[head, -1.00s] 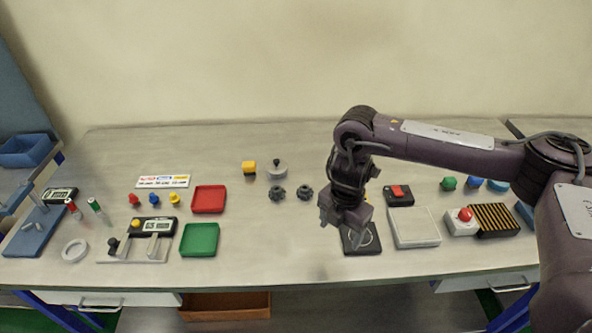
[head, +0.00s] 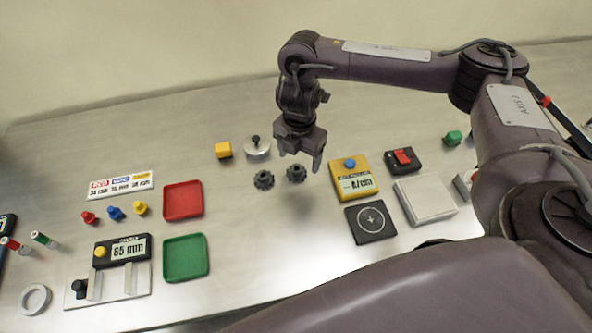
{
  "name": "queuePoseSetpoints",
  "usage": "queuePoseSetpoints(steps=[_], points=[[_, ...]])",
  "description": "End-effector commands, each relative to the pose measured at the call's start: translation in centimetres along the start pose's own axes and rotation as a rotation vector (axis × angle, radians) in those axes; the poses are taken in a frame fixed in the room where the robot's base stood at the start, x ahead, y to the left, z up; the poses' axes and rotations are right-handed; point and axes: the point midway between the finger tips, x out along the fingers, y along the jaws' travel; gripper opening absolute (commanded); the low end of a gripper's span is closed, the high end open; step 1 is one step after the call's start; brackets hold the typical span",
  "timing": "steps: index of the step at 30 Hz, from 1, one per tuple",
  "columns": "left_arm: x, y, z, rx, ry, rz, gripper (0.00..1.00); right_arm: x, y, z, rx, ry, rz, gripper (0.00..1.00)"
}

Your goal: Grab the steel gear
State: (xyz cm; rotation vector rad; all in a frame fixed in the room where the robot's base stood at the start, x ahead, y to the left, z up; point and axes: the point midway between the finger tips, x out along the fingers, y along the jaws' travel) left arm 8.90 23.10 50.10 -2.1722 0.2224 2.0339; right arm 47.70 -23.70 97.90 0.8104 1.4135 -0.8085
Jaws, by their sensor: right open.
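Two small dark grey gears lie side by side on the table in the head view: a left gear (head: 264,180) and a right gear (head: 297,173). They look alike, and I cannot tell from the picture which one is steel. My right gripper (head: 300,161) is open and points down just above and behind the right gear, with nothing between its fingers. It appears apart from the gear. My left gripper is out of view.
A yellow meter (head: 366,186) and black pad (head: 384,236) are to the right. Red (head: 183,201) and green (head: 185,258) trays are left. The table before the gears is clear.

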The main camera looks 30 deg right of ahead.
Motion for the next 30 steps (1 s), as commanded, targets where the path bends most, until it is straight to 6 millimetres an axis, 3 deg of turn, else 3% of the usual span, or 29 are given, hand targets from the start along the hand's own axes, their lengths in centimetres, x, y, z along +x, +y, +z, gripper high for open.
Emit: queuePoseSetpoints(steps=[9,18,30], points=[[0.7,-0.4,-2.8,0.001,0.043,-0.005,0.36,4.2,0.2,-0.5,0.001,0.002,-0.002,0.73],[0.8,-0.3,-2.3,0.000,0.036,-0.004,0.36,4.5,0.3,-0.5,-0.001,0.000,0.000,0.73],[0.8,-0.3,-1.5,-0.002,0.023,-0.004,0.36,4.5,0.3,-0.4,0.000,0.000,0.000,0.22]])
